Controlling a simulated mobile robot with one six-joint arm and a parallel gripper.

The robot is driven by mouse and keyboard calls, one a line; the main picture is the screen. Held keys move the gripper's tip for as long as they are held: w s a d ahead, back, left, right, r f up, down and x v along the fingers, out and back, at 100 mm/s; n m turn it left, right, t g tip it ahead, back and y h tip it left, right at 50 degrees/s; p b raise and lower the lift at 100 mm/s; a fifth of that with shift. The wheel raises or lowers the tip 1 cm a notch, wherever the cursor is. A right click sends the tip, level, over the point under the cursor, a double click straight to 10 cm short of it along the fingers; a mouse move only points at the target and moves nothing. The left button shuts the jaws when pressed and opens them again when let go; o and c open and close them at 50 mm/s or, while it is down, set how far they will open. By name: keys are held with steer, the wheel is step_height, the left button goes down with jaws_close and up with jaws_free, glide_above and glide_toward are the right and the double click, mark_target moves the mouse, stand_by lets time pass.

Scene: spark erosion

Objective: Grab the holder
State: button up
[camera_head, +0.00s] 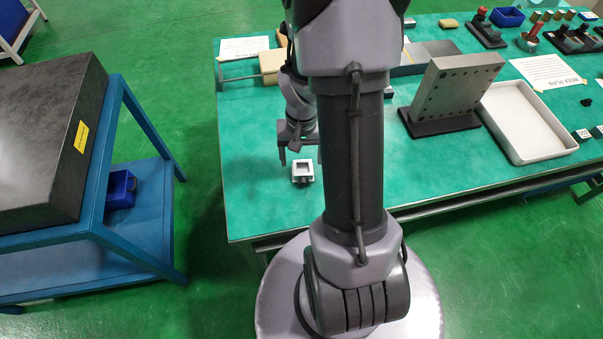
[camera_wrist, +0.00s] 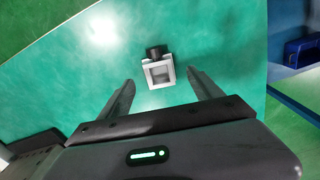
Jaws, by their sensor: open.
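The holder (camera_head: 303,172) is a small light-grey square frame with a dark recess and a dark part on one side. It sits on the green table near its left front corner. In the wrist view the holder (camera_wrist: 159,72) lies just beyond the fingertips, roughly centred between them, with its dark round part on the far side. My gripper (camera_head: 300,158) is open and empty, pointing down close to the holder. In the wrist view my gripper (camera_wrist: 160,80) shows two spread fingers, neither touching the holder. My arm hides part of the table in the head view.
A drilled metal angle plate (camera_head: 455,88) and a white tray (camera_head: 527,120) stand to the right. Tan blocks (camera_head: 271,64) lie behind my gripper. A blue stand (camera_head: 135,215) with a dark stone block (camera_head: 45,140) is at left. The table around the holder is clear.

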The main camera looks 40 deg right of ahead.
mark_target(303, 172)
steer(key=shift+f, duration=0.45)
steer(key=f+b, duration=0.1)
steer(key=f, duration=0.2)
steer(key=f+b, duration=0.1)
steer(key=f, duration=0.1)
steer(key=shift+w+d+b, duration=0.15)
steer(key=shift+d+b, duration=0.15)
steer(key=shift+b, duration=0.05)
steer(key=shift+r, duration=0.2)
steer(key=shift+c, duration=0.6)
jaws_close()
